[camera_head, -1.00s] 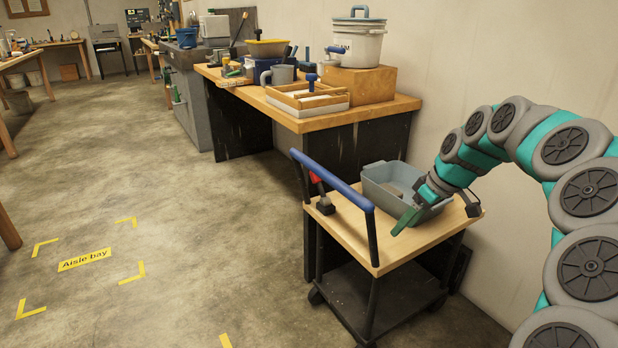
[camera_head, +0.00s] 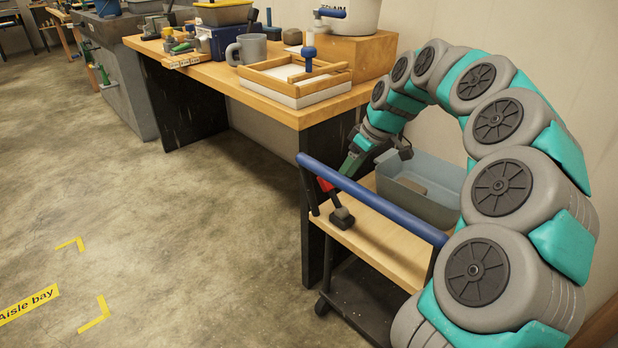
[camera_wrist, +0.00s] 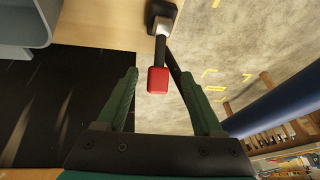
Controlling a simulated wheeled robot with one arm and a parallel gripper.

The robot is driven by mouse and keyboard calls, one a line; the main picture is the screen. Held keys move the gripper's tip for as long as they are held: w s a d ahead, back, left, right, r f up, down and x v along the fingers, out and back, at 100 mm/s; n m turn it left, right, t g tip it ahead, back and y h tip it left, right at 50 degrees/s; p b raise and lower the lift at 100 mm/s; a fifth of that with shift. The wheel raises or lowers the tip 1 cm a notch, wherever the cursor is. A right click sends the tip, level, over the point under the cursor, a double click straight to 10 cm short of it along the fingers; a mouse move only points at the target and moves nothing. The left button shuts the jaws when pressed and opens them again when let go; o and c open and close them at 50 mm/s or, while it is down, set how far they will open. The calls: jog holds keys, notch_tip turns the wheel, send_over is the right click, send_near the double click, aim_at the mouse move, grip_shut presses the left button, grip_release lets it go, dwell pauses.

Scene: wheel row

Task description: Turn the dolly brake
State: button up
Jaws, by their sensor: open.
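The dolly (camera_head: 395,245) has a wooden top and a blue push handle (camera_head: 370,200). Its brake is a lever with a dark base (camera_head: 342,217) on the left edge of the top and a red grip (camera_head: 325,184) that sticks out past that edge. In the wrist view the red grip (camera_wrist: 157,80) lies between the two green fingers of my gripper (camera_wrist: 159,76), with a gap on each side. My gripper (camera_head: 350,164) is open and empty, just beside the red grip in the head view. I cannot tell whether the fingers are level with it.
A grey-blue tub (camera_head: 425,188) stands on the dolly's top, right of my gripper. A workbench (camera_head: 295,112) with a tray, mug and box stands behind the dolly. The blue handle runs along the dolly's near side. The floor (camera_head: 190,240) to the left is clear.

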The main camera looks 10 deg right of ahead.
aim_at(331, 191)
jog(key=x, duration=0.8)
jog(key=shift+w+a+r+p, duration=0.1)
jog(key=shift+w+a+p, duration=0.1)
jog(key=shift+w+p, duration=0.15)
grip_shut()
dwell(1.1)
